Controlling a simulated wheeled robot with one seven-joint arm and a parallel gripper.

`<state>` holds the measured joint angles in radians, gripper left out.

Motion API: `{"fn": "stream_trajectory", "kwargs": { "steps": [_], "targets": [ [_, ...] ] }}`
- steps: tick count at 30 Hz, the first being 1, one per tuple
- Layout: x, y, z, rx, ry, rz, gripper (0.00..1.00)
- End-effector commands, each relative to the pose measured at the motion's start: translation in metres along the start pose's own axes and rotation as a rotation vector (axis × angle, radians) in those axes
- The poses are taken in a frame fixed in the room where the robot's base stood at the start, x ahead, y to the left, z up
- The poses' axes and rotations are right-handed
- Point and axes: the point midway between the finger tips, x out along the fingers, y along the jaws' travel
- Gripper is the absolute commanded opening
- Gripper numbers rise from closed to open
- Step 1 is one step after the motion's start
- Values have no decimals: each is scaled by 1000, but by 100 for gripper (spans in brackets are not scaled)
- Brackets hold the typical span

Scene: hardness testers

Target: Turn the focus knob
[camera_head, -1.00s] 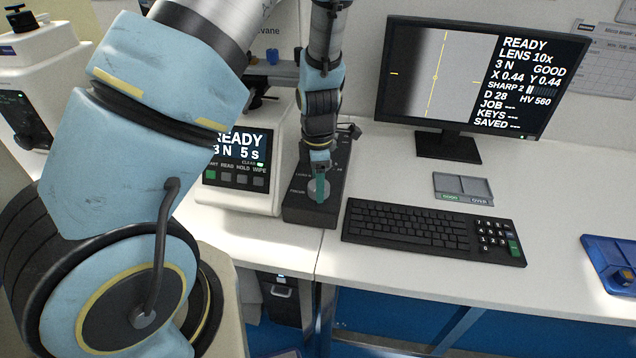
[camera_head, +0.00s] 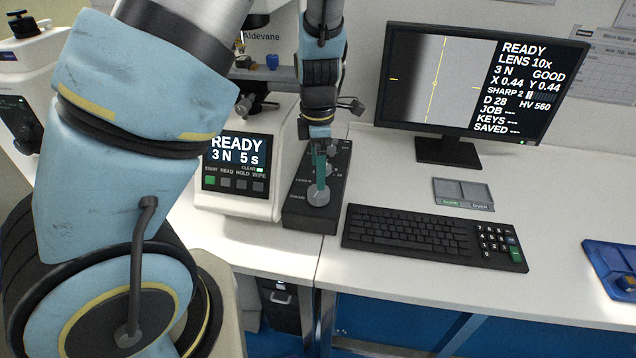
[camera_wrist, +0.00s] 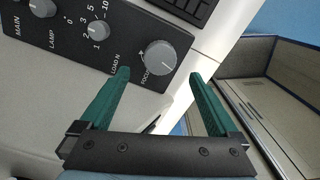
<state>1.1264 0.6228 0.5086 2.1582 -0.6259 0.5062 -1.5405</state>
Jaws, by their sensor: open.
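The focus knob (camera_wrist: 160,57) is a round grey knob at the end of the black control box. It also shows in the head view (camera_head: 318,196), at the near end of the box, partly covered by my green fingers. My gripper (camera_wrist: 160,73) is open and empty. In the wrist view its two green fingertips lie to either side of the knob and slightly short of it, with a gap on both sides. In the head view my gripper (camera_head: 321,183) hangs over the box just behind the knob. I cannot tell the exact height above it.
The control box (camera_head: 296,214) carries other knobs, including the load knob (camera_wrist: 98,30) and lamp knob (camera_wrist: 53,10). The tester with its READY panel (camera_head: 238,163) stands left; the keyboard (camera_head: 410,230) lies right. A monitor (camera_head: 480,80) stands behind, reading SHARP 2.

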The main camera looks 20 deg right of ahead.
Motion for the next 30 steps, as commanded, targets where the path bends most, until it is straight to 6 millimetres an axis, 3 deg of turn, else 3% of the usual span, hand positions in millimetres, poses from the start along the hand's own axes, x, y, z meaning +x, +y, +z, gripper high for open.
{"fn": "stream_trajectory", "kwargs": {
  "steps": [3, 9, 30],
  "targets": [
    [-20, 0, 1, 2, -2, 2, 96],
    [-37, 0, 0, 0, -1, 1, 96],
    [-38, 0, 0, -1, 0, 0, 96]
  ]
}}
